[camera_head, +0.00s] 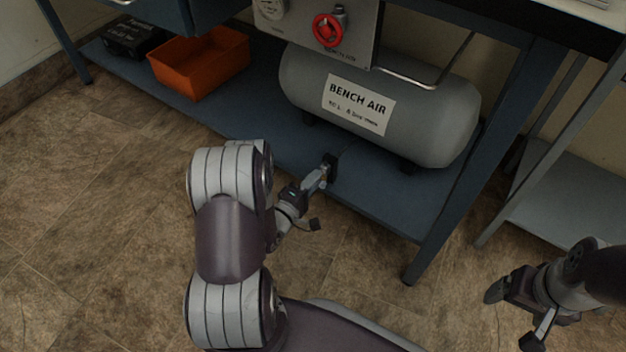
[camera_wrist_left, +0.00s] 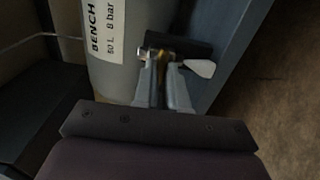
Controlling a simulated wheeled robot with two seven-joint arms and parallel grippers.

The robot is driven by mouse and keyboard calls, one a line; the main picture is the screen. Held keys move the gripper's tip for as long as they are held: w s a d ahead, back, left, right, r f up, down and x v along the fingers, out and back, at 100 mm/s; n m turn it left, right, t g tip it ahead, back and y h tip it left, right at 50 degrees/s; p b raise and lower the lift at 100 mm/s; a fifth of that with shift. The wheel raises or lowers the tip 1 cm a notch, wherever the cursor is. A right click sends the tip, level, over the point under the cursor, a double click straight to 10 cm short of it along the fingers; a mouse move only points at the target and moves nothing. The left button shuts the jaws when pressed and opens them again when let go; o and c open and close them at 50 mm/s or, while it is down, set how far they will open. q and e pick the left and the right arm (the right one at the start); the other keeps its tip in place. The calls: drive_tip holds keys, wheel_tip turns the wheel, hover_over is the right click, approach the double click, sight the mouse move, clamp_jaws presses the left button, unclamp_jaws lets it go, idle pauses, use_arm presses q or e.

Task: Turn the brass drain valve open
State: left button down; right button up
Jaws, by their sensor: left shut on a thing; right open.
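The brass drain valve (camera_wrist_left: 158,55) shows in the left wrist view as a small brass piece at the underside of the grey tank, right between my left fingertips. My left gripper (camera_wrist_left: 160,66) is shut on it. In the head view my left gripper (camera_head: 328,170) reaches to the shelf just below the tank, and the valve is hidden there. The grey air tank (camera_head: 300,84) labelled BENCH AIR lies on the blue lower shelf. My right gripper (camera_head: 515,315) is open and empty over the floor at the lower right.
An orange bin (camera_head: 200,65) and a black case (camera_head: 135,38) sit on the blue shelf (camera_head: 240,125) at the left. A panel with a red knob (camera_head: 328,30) is above the tank. A table leg (camera_head: 440,220) stands right of my left gripper. The tiled floor in front is clear.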

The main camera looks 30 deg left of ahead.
use_arm(q)
drive_tip(key=shift+f, duration=0.1)
drive_tip(key=c, duration=1.2)
unclamp_jaws()
drive_tip(key=s+p, duration=0.1)
drive_tip(key=s, duration=0.3)
drive_tip(key=s+p, duration=0.2)
drive_tip(key=s, duration=0.2)
drive_tip(key=s+a+p, duration=0.1)
drive_tip(key=s+p, duration=0.1)
drive_tip(key=s, duration=0.2)
drive_tip(key=shift+s, duration=0.35)
